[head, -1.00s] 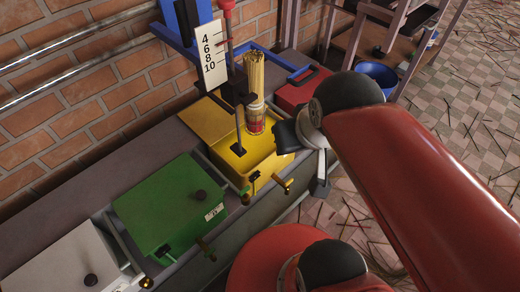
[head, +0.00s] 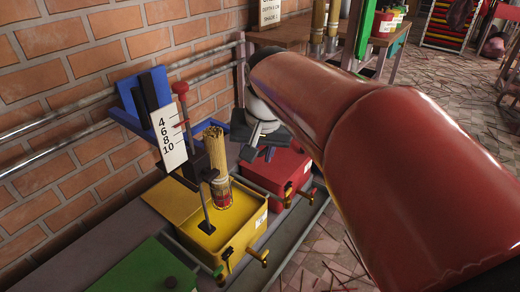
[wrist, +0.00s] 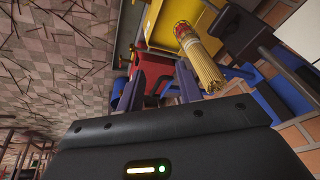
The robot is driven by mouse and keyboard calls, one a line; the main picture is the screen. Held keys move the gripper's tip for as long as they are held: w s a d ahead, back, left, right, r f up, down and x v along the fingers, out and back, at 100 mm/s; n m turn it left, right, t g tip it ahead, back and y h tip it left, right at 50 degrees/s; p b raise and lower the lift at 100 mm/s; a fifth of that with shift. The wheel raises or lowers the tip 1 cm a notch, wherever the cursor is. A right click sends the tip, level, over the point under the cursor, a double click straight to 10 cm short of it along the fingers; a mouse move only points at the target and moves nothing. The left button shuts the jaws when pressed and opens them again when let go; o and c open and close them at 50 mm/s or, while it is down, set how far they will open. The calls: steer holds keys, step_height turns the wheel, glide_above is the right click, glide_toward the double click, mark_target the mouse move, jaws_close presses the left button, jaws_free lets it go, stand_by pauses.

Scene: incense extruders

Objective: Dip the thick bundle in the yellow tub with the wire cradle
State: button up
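The thick bundle (head: 217,155) of tan sticks stands upright in the yellow tub (head: 240,238), its lower part wrapped in a red and yellow label. It also shows in the wrist view (wrist: 203,62), beyond my fingers. A dark upright rod with a black foot (head: 206,215) stands next to the bundle; I cannot make out the wire cradle clearly. My gripper (head: 262,154) is above the red tub, behind and right of the bundle and apart from it. Its fingers are spread and empty; they also show in the wrist view (wrist: 160,83).
A white depth scale (head: 168,138) and a red-knobbed rod (head: 181,90) stand at the yellow tub's wall side. A red tub (head: 272,170) sits to its right, a green tub (head: 145,270) to its left. A brick wall with pipes runs behind.

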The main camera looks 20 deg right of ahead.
steer(key=w+d+f+m+g+y+b, duration=0.1)
steer(key=w+d+f+m, duration=0.2)
steer(key=w+d, duration=0.4)
steer(key=w+d+f+m+g+b, duration=0.15)
steer(key=w+d+m, duration=0.3)
steer(key=w, duration=0.45)
steer(key=shift+n+t, duration=0.35)
steer(key=f, duration=0.2)
steer(key=w+f, duration=0.1)
steer(key=f, duration=0.5)
steer(key=shift+w+d+f+b, duration=0.1)
steer(key=shift+w+f+b, duration=0.15)
steer(key=shift+b, duration=0.05)
jaws_close()
